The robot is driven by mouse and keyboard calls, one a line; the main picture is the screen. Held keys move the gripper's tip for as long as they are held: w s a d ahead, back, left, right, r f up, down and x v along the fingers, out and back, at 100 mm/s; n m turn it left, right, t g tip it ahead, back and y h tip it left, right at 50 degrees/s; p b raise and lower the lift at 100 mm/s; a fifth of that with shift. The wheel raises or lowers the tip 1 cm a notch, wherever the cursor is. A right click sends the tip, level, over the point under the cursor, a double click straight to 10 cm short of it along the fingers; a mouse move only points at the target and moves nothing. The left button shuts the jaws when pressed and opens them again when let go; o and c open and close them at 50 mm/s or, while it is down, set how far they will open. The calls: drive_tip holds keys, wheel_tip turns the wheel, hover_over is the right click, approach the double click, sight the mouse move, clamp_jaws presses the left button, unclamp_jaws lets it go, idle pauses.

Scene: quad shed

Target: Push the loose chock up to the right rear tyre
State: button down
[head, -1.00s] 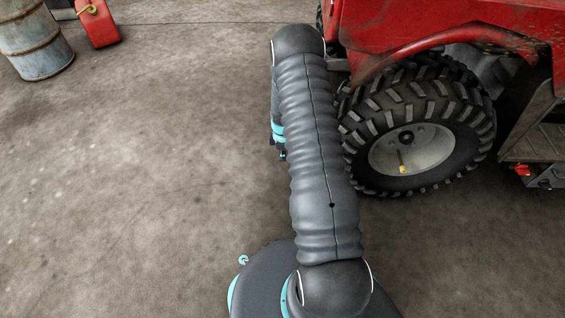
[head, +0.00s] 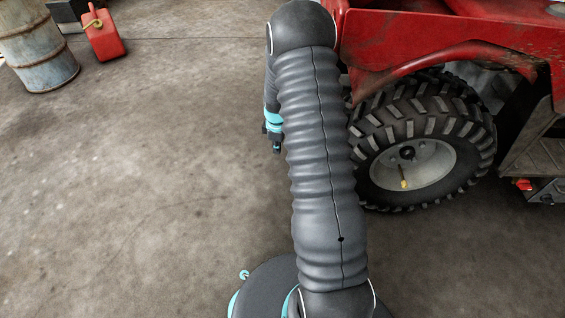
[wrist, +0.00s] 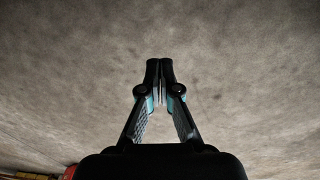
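The quad's knobbly black tyre (head: 385,130) with a grey rim stands on the floor at the right of the head view, under the red bodywork. I take it for the right rear tyre. My gripper (head: 276,147) shows small, pointing down at the left edge of my arm, left of the tyre and apart from it. In the wrist view my gripper (wrist: 160,66) has its fingertips together, with nothing seen between them and bare floor beyond. The loose chock shows in neither view; my arm hides part of the floor left of the tyre.
A red fuel can (head: 102,36) and a rusty grey-blue drum (head: 38,50) stand at the far left. The red quad body (head: 450,40) overhangs the tyre. A dark metal footwell (head: 540,155) is at the right edge. The floor at left is clear.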

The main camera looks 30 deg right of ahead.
drive_tip(key=s+a+r+m+t, duration=0.1)
drive_tip(key=s+a+r+m, duration=0.15)
drive_tip(key=r, duration=0.65)
drive_tip(key=s+a+r+m+t, duration=0.1)
drive_tip(key=s+a+r, duration=0.3)
drive_tip(key=r, duration=0.5)
drive_tip(key=s+a+r+m, duration=0.2)
drive_tip(key=s+a+r, duration=0.15)
drive_tip(key=r, duration=0.45)
drive_tip(key=s+a+r+m+t, duration=0.1)
drive_tip(key=s+a+r, duration=0.1)
drive_tip(key=s, duration=0.4)
drive_tip(key=s+a+r+m+t, duration=0.1)
drive_tip(key=s+r+m, duration=0.1)
drive_tip(key=s+r, duration=0.2)
drive_tip(key=s+a+r+m, duration=0.2)
drive_tip(key=s+r, duration=0.1)
drive_tip(key=s, duration=0.7)
drive_tip(key=shift+a+r+t, duration=0.15)
drive_tip(key=shift+a+t, duration=0.2)
drive_tip(key=shift+t, duration=0.05)
drive_tip(key=shift+s, duration=0.1)
